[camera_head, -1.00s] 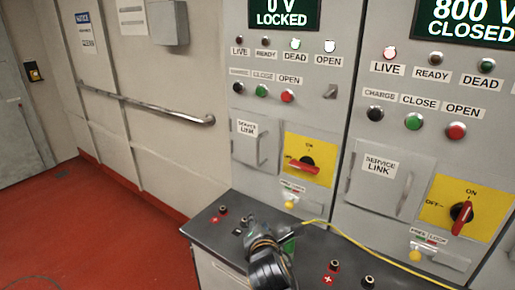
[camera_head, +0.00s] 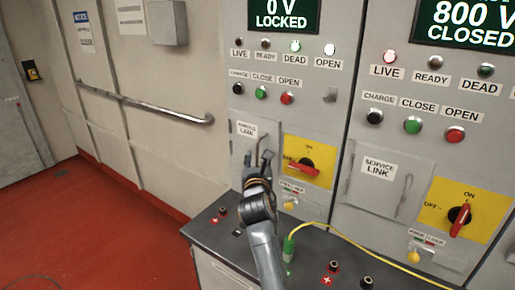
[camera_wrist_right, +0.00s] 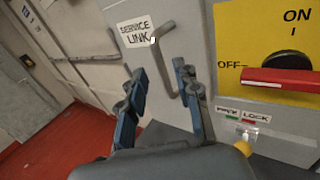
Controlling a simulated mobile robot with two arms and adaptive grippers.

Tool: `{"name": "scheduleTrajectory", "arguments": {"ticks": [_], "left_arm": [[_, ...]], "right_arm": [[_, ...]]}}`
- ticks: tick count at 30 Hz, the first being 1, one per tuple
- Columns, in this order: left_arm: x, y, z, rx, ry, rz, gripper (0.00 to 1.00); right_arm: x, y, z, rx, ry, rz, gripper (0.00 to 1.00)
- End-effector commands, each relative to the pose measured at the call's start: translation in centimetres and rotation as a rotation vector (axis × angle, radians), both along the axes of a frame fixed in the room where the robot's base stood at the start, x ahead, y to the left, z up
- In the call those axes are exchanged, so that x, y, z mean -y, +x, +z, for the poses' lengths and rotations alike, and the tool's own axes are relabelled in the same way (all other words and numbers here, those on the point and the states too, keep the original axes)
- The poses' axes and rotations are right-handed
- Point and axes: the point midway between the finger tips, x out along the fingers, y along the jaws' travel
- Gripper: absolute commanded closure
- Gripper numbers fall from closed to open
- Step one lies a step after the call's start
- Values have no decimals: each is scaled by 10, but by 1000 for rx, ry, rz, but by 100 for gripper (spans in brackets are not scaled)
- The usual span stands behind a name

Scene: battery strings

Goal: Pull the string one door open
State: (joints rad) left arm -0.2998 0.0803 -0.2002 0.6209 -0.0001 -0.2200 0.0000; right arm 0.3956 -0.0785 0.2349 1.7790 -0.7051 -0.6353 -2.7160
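The string one door (camera_head: 239,142) is the small grey panel labelled SERVICE LINK on the left cabinet. It looks closed. In the right wrist view the door (camera_wrist_right: 150,70) carries a bent grey bar handle (camera_wrist_right: 169,72). My right gripper (camera_head: 258,160) is in front of this door, beside the handle, and hides the door's lower part. In the right wrist view my right gripper (camera_wrist_right: 160,80) has its blue-grey fingers apart, with the handle's lower part ahead of the gap. I cannot tell whether they touch it. My left gripper is not in view.
A yellow panel with a red rotary switch (camera_head: 304,167) is just right of the door. Below, a grey ledge (camera_head: 210,237) holds sockets and a green plug (camera_head: 289,247) with a yellow cable (camera_head: 350,241). The second cabinet's door (camera_head: 385,190) is shut.

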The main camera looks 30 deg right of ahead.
Motion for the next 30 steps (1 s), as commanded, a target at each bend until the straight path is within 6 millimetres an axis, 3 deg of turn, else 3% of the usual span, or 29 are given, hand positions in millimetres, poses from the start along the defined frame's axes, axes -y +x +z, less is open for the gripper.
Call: {"name": "scheduleTrajectory", "arguments": {"ticks": [3, 9, 21, 26, 30], "left_arm": [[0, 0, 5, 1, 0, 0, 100], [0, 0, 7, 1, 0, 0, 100], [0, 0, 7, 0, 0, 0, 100], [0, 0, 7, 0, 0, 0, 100], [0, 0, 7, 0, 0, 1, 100]], "right_arm": [[12, 18, 2, 0, 2, -1, 68], [24, 37, 0, -1, 1, -1, 68], [28, 42, 0, 0, 0, 0, 68], [28, 42, 0, 0, 0, 0, 98], [28, 42, 0, 0, 0, 0, 100]]}}
